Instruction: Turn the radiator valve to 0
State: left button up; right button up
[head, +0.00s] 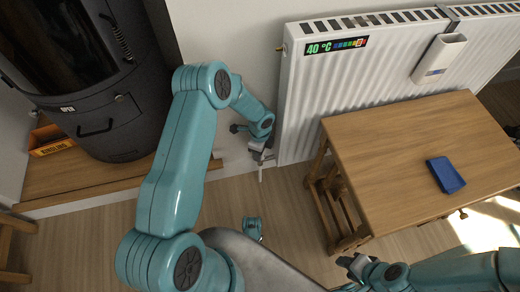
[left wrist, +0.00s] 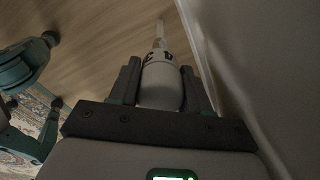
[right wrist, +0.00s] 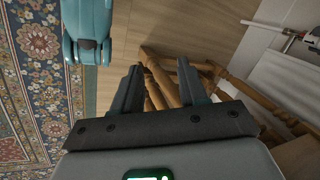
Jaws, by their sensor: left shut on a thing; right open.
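The radiator (head: 300,100) stands against the wall, with a display reading 40 °C (head: 336,47) on its upper left. Its white valve (left wrist: 162,84) is low at the radiator's left side. My left gripper (head: 260,146) is shut on the valve, with one finger on each side of it in the left wrist view.
A wooden table (head: 420,140) with a blue box (head: 445,174) stands before the radiator. A white holder (head: 438,58) hangs on the radiator. A black stove (head: 95,80) and an orange kindling box (head: 50,141) are at left. Floor between is clear.

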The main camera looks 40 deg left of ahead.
pick_arm(q)
jog(key=shift+m, duration=0.4)
jog(key=o, duration=1)
jog(key=shift+o, duration=0.2)
notch_tip(320, 180, up, 16)
jog(key=p, duration=0.6)
jog(key=shift+r, duration=0.2)
